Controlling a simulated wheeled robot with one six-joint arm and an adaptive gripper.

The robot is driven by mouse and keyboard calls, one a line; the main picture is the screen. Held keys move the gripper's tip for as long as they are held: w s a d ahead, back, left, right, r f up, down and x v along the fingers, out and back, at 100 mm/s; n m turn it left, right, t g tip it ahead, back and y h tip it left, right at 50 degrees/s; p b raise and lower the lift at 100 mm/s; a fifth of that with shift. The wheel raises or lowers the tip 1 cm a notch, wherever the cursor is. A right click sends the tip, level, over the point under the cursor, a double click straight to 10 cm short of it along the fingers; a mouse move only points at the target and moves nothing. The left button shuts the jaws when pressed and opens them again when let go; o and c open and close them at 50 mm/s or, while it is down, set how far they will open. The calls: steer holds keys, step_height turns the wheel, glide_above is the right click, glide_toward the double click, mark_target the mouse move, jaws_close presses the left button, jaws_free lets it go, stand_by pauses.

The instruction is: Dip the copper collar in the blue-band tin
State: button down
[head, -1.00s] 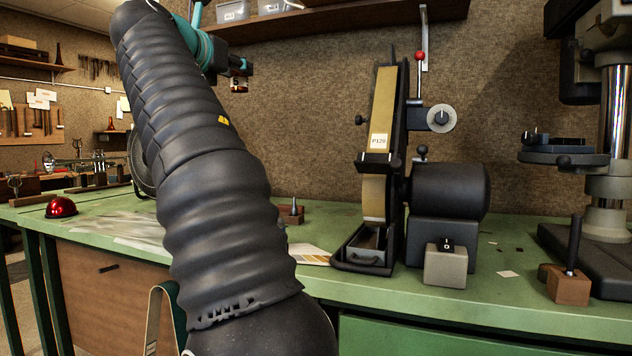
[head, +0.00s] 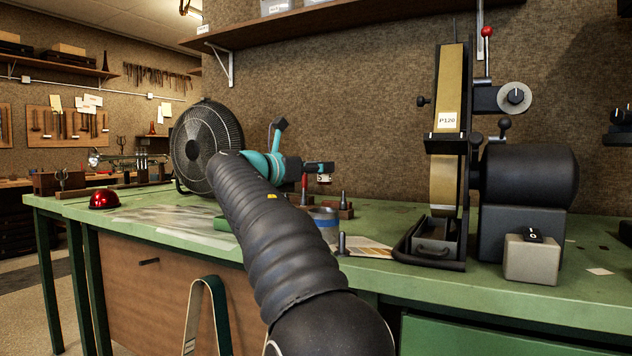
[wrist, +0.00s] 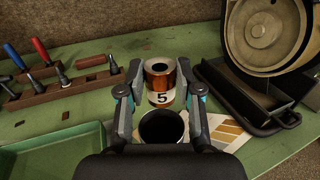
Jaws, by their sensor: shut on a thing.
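The copper collar (wrist: 158,72) is held between the two fingers of my gripper (wrist: 157,84), its open end facing the wrist camera. A white tag with a black 5 shows at its lower side. In the head view the collar (head: 324,179) is small, at my gripper (head: 322,170) above the bench. The blue-band tin (head: 326,226) stands on the bench below the collar, with a clear gap between them. In the wrist view the tin (wrist: 163,127) shows a dark round mouth, closer to the camera side than the collar. Its band is hidden there.
A belt grinder (head: 447,140) stands right of the tin, with its black tray (wrist: 243,100) close by. A tool rack (wrist: 62,92) and a green tray (wrist: 52,150) lie left in the wrist view. A fan (head: 205,140) and red dome (head: 103,199) are further left.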

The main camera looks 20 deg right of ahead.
steer(key=shift+a+f+b, duration=0.1)
steer(key=shift+f+b, duration=3.8)
steer(key=shift+f, duration=0.95)
steer(key=shift+w+f, duration=0.1)
steer(key=shift+f, duration=0.2)
step_height(320, 180, up, 9)
steer(key=p, duration=0.9)
steer(key=shift+f, duration=0.15)
